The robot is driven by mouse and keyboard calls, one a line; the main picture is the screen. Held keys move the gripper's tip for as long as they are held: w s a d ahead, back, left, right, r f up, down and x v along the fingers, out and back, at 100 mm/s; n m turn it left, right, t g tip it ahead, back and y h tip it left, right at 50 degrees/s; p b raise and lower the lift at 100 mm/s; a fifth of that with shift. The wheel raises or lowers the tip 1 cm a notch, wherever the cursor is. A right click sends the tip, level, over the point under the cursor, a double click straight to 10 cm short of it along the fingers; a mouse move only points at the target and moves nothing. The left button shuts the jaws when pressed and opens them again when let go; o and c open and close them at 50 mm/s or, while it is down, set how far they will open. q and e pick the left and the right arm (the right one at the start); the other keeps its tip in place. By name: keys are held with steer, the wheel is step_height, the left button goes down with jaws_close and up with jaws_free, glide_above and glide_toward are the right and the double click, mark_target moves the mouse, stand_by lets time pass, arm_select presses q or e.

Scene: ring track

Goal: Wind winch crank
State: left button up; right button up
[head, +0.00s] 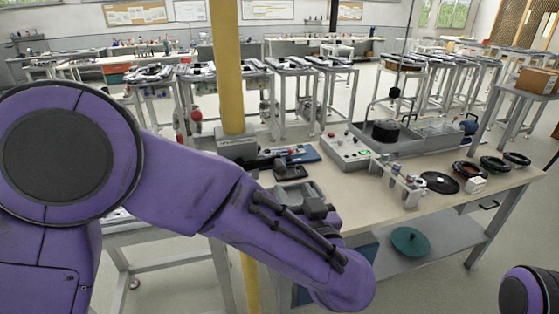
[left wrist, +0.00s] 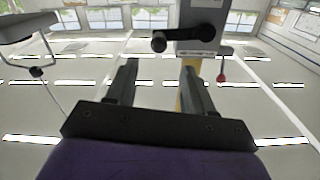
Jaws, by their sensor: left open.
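In the left wrist view, a grey winch box (left wrist: 206,10) carries a black crank arm (left wrist: 190,38) ending in a dark grip knob (left wrist: 158,42). A lever with a red knob (left wrist: 221,78) hangs at its right. My left gripper (left wrist: 160,70) is open and empty; the knob appears between and beyond its fingertips, apart from them. In the head view, a grey box (head: 236,147) sits on the yellow post (head: 228,70), with a red knob (head: 196,115) to its left. My right gripper is out of view.
A green disc (head: 410,241) lies on the lower shelf. The yellow post rises beside the bench's left end.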

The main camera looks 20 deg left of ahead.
mark_target(283, 174)
arm_select(q)
steer(key=p+x, duration=0.3)
steer(key=x, duration=0.7)
steer(key=shift+w+a+f, duration=0.15)
steer(key=shift+w, duration=0.15)
jaws_close()
